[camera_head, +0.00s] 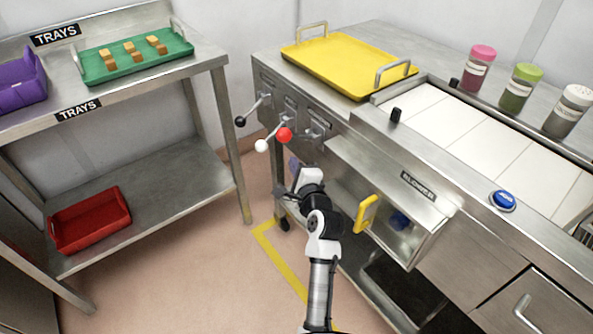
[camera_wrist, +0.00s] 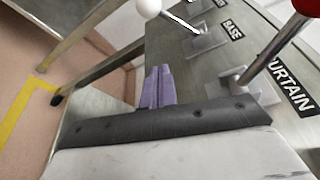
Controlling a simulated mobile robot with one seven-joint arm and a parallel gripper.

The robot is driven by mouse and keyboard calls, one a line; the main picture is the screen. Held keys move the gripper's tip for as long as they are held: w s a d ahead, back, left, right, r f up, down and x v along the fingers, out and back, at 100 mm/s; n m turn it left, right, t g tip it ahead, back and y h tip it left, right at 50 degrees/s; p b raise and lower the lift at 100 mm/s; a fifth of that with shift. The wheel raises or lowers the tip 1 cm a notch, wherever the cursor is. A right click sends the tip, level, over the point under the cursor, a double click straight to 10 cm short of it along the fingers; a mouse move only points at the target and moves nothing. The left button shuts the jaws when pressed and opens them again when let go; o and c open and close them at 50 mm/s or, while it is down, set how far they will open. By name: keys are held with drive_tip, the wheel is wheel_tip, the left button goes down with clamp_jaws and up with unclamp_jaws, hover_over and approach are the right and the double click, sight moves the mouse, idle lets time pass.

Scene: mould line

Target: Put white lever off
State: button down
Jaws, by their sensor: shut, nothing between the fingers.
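The white lever (camera_head: 262,146) is on the steel front panel of the machine, with its white ball knob hanging down and to the left. In the wrist view its white ball (camera_wrist: 148,8) is at the top edge, and its rod runs to a bracket beside the label BASE. My gripper (camera_head: 293,163) is low in front of the panel, below and to the right of the white knob and apart from it. Its purple fingers (camera_wrist: 156,88) are shut and empty in the wrist view.
A red-knobbed lever (camera_head: 284,134) is close to the right of the white knob, by the CURTAIN label (camera_wrist: 292,87). A black-knobbed lever (camera_head: 240,121) is to the left. A yellow tray (camera_head: 345,62) lies above the panel. An open blower compartment (camera_head: 418,222) is at the right.

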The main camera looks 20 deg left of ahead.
sight(272, 134)
drive_tip(key=w+a+p, duration=0.1)
drive_tip(key=w+a, duration=0.1)
drive_tip(key=a, duration=0.4)
drive_tip(key=shift+w+a+r, duration=0.25)
drive_tip(key=shift+w, duration=0.15)
drive_tip(key=shift+r+p, duration=0.2)
drive_tip(key=shift+p, duration=0.35)
drive_tip(key=r+p, duration=0.1)
drive_tip(key=p, duration=0.3)
drive_tip(key=s+a+r+m+p, duration=0.1)
drive_tip(key=r+p, duration=0.1)
drive_tip(key=p, duration=0.2)
drive_tip(key=shift+s+g, duration=0.15)
drive_tip(key=shift+g, duration=0.15)
drive_tip(key=shift+f, duration=0.15)
